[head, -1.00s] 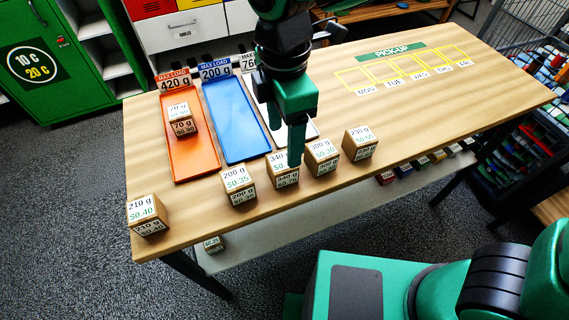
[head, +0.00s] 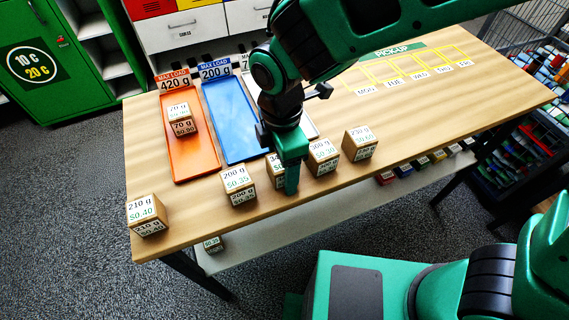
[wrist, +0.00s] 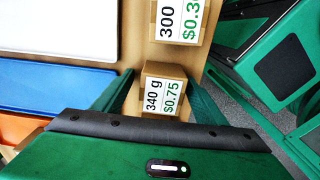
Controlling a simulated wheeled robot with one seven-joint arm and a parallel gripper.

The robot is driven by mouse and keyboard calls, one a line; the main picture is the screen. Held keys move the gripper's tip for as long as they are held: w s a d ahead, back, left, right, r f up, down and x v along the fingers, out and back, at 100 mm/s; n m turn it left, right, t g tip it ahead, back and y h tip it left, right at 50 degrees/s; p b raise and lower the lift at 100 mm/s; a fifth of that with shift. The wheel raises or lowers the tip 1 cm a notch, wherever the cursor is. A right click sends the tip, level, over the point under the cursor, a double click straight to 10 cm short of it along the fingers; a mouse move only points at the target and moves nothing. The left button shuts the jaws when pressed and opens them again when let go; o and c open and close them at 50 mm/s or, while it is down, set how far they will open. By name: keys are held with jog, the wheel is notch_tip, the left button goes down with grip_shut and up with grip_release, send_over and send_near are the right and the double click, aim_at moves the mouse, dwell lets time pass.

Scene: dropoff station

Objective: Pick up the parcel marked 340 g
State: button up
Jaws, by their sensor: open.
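The parcel marked 340 g (wrist: 162,92) is a small brown box with a white label reading $0.75. In the wrist view it sits between the two fingers of my gripper (wrist: 158,90), with a finger on each side. In the head view my gripper (head: 291,178) is low over the table's front edge and hides most of that parcel (head: 272,170). My gripper is open; whether either finger touches the box I cannot tell.
The 200 g parcel (head: 238,186) stands close on the left and the 300 g parcel (head: 322,157) close on the right. Beyond are the 230 g (head: 359,143) and 210 g (head: 147,215) parcels. Orange (head: 190,157) and blue (head: 228,120) trays lie behind; the orange holds a 70 g parcel (head: 181,118).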

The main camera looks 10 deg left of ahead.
jog(key=c, duration=1.3)
jog(key=shift+c, duration=0.5)
jog(key=shift+r, duration=0.15)
